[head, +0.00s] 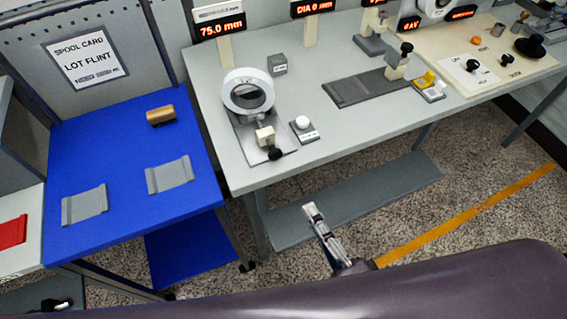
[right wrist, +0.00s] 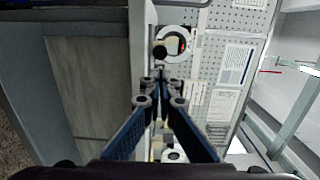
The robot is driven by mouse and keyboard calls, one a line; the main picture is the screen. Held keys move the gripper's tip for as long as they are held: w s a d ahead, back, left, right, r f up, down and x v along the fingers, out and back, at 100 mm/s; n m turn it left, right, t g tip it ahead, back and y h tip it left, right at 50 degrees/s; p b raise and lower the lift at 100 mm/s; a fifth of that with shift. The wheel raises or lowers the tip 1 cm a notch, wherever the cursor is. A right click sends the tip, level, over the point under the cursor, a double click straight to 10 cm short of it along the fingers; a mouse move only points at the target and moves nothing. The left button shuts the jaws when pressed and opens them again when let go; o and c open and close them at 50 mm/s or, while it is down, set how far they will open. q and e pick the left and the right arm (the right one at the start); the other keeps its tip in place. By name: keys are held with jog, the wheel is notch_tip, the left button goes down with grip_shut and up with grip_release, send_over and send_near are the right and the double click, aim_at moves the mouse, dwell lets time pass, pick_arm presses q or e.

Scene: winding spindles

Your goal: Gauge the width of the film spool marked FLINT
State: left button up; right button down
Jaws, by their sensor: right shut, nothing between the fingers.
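A brown-gold spool (head: 160,116) lies on its side on the blue table (head: 120,135). No marking on it can be read. A card (head: 88,62) on the panel behind reads "SPOOL CARD LOT FLINT". A ring-shaped gauge (head: 231,100) stands on the grey bench, with a display (head: 218,27) above it reading 75.0 mm. My right gripper (head: 312,211) is shut and empty, in front of the bench and well apart from the spool. Its fingers also show in the right wrist view (right wrist: 162,84). I cannot make out my left gripper.
Two grey pads (head: 170,176) (head: 84,205) lie on the blue table. The grey bench (head: 330,125) holds a small grey block (head: 277,64), a white-knobbed button (head: 303,126), a dark slide plate (head: 365,88) and a cream control panel (head: 495,65). A red item (head: 12,232) lies at far left.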

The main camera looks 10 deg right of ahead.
aim_at(278, 156)
jog(key=p+x, duration=0.3)
jog(key=x, duration=0.8)
jog(key=shift+w+a+r, duration=0.1)
jog(key=shift+w+a, duration=0.1)
jog(key=shift+w, duration=0.15)
jog(key=shift+w+a+p, duration=0.2)
jog(key=shift+w+p, duration=0.1)
jog(key=shift+w, duration=0.4)
jog(key=p+x, duration=0.1)
jog(key=x, duration=0.3)
jog(key=shift+w, duration=0.3)
